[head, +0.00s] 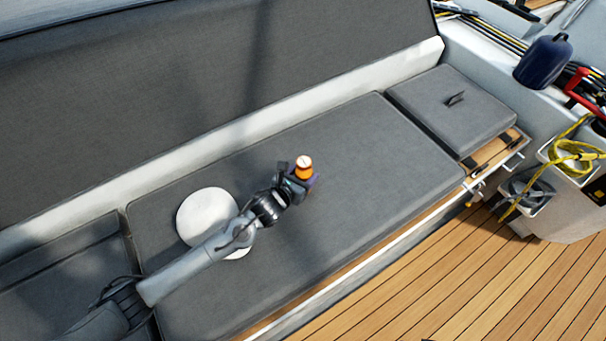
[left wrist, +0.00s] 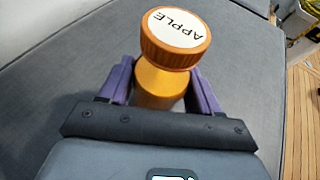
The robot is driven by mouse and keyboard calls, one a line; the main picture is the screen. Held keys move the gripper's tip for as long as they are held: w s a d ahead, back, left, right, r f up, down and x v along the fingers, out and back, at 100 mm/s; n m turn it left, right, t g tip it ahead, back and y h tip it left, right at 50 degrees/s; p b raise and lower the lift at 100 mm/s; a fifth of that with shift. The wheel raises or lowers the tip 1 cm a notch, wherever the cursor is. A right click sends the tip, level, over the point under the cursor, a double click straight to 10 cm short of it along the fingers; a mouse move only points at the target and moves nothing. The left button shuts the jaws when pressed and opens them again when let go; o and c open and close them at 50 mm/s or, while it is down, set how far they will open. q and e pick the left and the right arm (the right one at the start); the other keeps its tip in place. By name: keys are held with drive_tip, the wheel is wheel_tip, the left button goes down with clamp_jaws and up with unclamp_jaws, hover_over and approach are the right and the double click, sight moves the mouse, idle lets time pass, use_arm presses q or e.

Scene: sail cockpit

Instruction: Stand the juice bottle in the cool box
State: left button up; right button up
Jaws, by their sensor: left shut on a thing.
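The juice bottle (head: 303,166) is orange with a white-topped cap, near the middle of the head view. In the left wrist view its cap reads "APPLE" and the bottle (left wrist: 163,84) sits between the purple fingers. My left gripper (head: 297,184) is shut on it below the cap, over the grey bench cushion. The bottle looks about upright; its base is hidden, so I cannot tell its height above the cushion. No open cool box shows. A grey padded square lid with a dark strap (head: 452,100) lies at the bench's right end; what is under it is hidden. My right gripper is not in view.
The long bench cushion (head: 375,160) is clear right of the gripper. A round white thing (head: 204,210) lies partly under my left arm. A tall grey backrest (head: 180,90) runs behind. Rope bins (head: 575,160) and a blue fender (head: 542,62) are at right.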

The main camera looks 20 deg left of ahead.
use_arm(q)
drive_tip(key=o, duration=0.8)
drive_tip(key=shift+f, duration=0.2)
drive_tip(key=o, duration=0.4)
drive_tip(key=shift+o, duration=0.2)
drive_tip(key=shift+r, duration=0.15)
